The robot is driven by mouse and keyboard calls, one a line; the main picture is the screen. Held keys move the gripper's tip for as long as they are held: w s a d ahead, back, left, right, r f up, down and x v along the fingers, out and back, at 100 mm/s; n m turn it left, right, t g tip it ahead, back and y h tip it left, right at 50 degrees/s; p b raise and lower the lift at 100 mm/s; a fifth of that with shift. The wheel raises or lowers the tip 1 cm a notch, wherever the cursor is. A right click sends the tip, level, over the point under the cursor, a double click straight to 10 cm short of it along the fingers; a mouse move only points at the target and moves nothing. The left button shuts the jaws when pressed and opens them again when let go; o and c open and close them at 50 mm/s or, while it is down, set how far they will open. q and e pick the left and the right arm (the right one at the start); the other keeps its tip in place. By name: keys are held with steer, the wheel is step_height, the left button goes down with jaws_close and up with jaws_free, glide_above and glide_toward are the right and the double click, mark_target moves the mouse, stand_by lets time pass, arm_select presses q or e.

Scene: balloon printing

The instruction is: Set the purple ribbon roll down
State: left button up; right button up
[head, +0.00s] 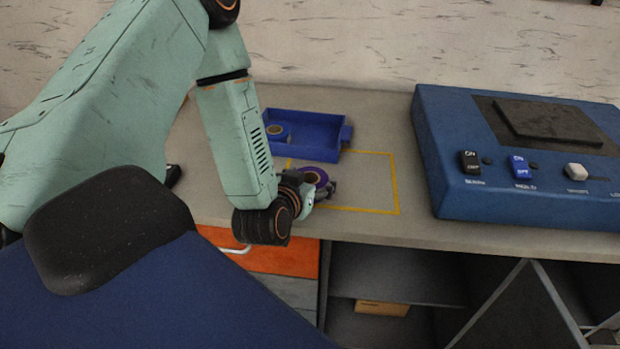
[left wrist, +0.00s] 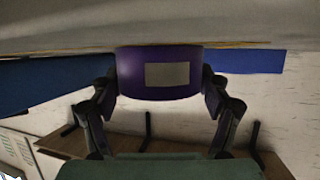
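The purple ribbon roll (head: 314,175) is at the left part of the yellow outline (head: 396,185) on the table, in the head view. My left gripper (head: 323,188) is shut on it from the front side. In the left wrist view the purple roll (left wrist: 160,60) sits between the two fingers of my left gripper (left wrist: 160,88), one finger at each side, with a pale label facing the camera. The roll is at or very near the tabletop; I cannot tell whether it touches. My right gripper is not in view.
A large blue machine (head: 520,145) with switches stands on the right. The table's front edge is close to my left gripper. The right part of the outline is clear.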

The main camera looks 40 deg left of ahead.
arm_select(q)
steer(key=o, duration=0.3)
steer(key=shift+w+d, duration=0.1)
steer(key=shift+w, duration=0.05)
